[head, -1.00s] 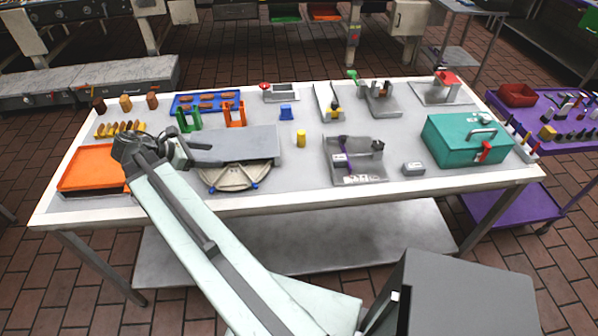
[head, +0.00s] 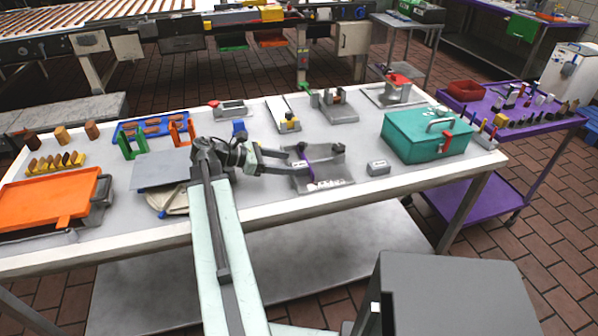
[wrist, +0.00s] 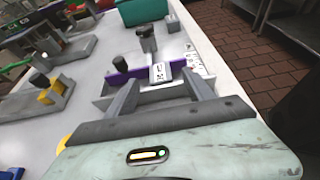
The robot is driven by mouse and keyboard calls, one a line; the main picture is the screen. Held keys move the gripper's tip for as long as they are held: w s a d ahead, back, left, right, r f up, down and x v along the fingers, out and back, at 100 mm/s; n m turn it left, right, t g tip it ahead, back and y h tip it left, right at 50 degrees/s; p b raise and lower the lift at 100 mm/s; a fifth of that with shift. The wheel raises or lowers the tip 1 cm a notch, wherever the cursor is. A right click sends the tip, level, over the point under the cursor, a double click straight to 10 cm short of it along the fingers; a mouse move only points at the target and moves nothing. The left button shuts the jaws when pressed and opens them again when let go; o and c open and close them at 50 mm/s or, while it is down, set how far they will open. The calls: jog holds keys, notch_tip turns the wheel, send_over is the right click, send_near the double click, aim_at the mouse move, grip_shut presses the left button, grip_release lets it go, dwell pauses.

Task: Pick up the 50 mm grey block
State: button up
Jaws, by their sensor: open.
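A small grey block (head: 378,168) with a pale label on it lies on the table, right of a grey fixture (head: 335,182) with a purple strip. I cannot read its size. The block seems to show in the wrist view (wrist: 172,23), beyond the fixture's black knob. My gripper (head: 304,162) reaches rightward over the fixture's left side. In the wrist view its open fingers (wrist: 160,90) straddle the view of the fixture's purple strip and a pale labelled piece (wrist: 159,72). Nothing is held, and the block is apart from the fingers.
A teal toolbox (head: 420,140) stands right of the block. Other fixtures stand along the back, with a blue block (head: 239,129) nearer my arm. An orange tray (head: 45,203) is at left. A purple cart (head: 520,110) stands beyond the table's right end.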

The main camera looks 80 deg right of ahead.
aim_at(300, 165)
jog(key=b+x, duration=0.1)
jog(key=x, duration=0.4)
jog(key=shift+b, duration=0.35)
grip_shut()
jog(key=shift+r, duration=0.1)
notch_tip(300, 165, up, 10)
jog(key=p, duration=1)
